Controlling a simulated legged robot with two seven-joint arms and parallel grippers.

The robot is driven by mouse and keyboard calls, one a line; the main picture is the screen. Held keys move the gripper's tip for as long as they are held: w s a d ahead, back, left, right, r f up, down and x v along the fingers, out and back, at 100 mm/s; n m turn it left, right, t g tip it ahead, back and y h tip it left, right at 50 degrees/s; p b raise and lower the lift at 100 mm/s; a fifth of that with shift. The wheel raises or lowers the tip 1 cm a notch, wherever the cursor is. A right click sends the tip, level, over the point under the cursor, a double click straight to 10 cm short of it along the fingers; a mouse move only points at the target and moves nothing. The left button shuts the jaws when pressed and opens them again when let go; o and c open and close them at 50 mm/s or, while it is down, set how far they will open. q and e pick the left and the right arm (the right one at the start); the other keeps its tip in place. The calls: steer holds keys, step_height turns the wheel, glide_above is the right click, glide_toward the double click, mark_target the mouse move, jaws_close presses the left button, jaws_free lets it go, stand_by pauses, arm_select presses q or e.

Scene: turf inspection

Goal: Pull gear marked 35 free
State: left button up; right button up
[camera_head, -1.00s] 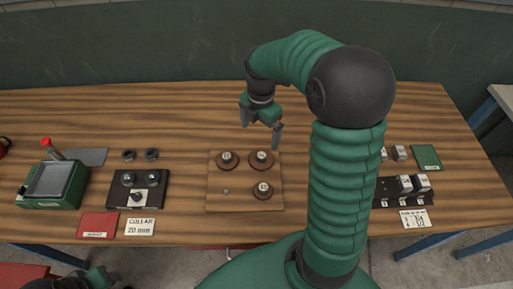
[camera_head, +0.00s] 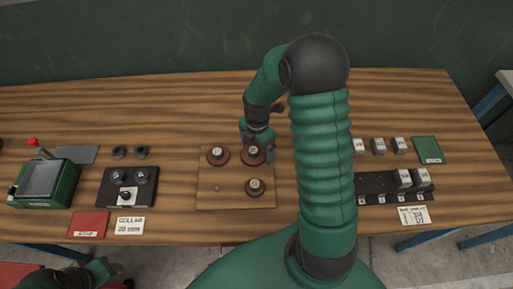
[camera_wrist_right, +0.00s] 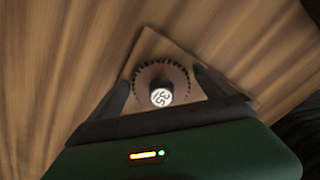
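The gear marked 35 (camera_wrist_right: 160,82) is a dark brown toothed disc with a pale numbered cap on its hub, seen in the right wrist view. It sits on a wooden board. In the head view it appears to be the back right gear (camera_head: 252,154) of three on the board (camera_head: 235,199). My right gripper (camera_head: 257,146) is just behind and over that gear. In the wrist view its open fingers (camera_wrist_right: 162,78) stand on either side of the gear, with gaps visible. My left gripper (camera_head: 115,281) is partly cut off at the lower left, its fingers unclear.
Two other gears (camera_head: 217,155) (camera_head: 254,187) stand on the board, near a bare peg (camera_head: 216,188). A black fixture (camera_head: 127,187) and collars (camera_head: 120,152) lie left. A black rack (camera_head: 378,184) with white-topped blocks is right, partly behind my right arm.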

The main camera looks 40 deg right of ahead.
mark_target(253, 149)
steer(key=shift+s+a, duration=0.1)
steer(key=shift+s, duration=0.05)
steer(key=shift+c, duration=1.2)
steer(key=shift+a, duration=0.35)
steer(key=shift+c, duration=1.1)
steer(key=shift+w+a+r, duration=0.15)
steer(key=shift+w+a, duration=0.1)
steer(key=shift+a, duration=0.35)
steer(key=c, duration=0.5)
steer(key=shift+c, duration=2.4)
steer(key=o, duration=0.9)
steer(key=shift+s+d, duration=0.1)
steer(key=shift+d, duration=0.15)
steer(key=shift+c, duration=0.2)
steer(key=shift+d, duration=0.15)
steer(key=shift+c, duration=1.3)
steer(key=c, duration=0.5)
steer(key=shift+a+r+p, duration=0.2)
steer(key=shift+r+p, duration=0.05)
steer(key=shift+p, duration=0.05)
steer(key=shift+d+r+p, duration=0.15)
steer(key=shift+r+p, duration=0.55)
steer(key=shift+p, duration=0.05)
arm_select(q)
steer(key=shift+w+a+r, duration=0.1)
steer(key=shift+a+r, duration=0.6)
steer(key=shift+r, duration=0.3)
arm_select(e)
steer(key=shift+r, duration=0.15)
